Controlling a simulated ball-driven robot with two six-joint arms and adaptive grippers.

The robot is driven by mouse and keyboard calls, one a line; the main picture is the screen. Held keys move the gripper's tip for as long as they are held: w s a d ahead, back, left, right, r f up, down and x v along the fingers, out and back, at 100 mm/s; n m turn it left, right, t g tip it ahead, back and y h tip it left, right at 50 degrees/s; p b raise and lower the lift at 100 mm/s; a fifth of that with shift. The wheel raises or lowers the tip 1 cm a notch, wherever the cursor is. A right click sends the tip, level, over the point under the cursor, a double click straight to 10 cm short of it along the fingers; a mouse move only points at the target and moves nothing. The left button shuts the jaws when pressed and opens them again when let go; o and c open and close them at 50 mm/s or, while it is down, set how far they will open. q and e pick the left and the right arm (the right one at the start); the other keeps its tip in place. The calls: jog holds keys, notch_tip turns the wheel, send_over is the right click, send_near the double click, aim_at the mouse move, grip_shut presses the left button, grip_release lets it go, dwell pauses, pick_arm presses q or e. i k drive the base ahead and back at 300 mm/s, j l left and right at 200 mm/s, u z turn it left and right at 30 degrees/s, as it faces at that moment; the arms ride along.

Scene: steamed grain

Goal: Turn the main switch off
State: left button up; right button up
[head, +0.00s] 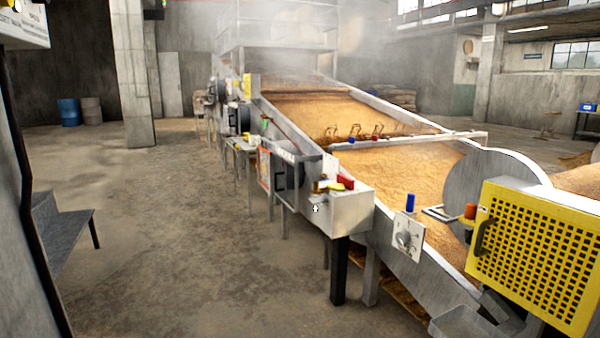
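No part in view is clearly marked as the main switch. A light switch plate (405,240) with a dark rounded knob or lever is fixed to the near side of the grain machine, below a blue upright part (410,202). The position of its knob is too small to read. A pale panel (24,22) with small coloured parts is cut off at the top left corner. Neither of my grippers is in view.
The long metal grain trough (385,180) runs away from me under steam. A yellow perforated guard (540,262) stands at the near right. A grey bench (62,232) is at the left wall. The concrete floor (165,225) between is clear.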

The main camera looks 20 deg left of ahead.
aim_at(344, 181)
jog(key=i+j+u, duration=0.25)
jog(key=i, duration=0.45)
jog(key=i+j+u, duration=0.1)
jog(key=i+u, duration=0.2)
jog(key=i, duration=0.45)
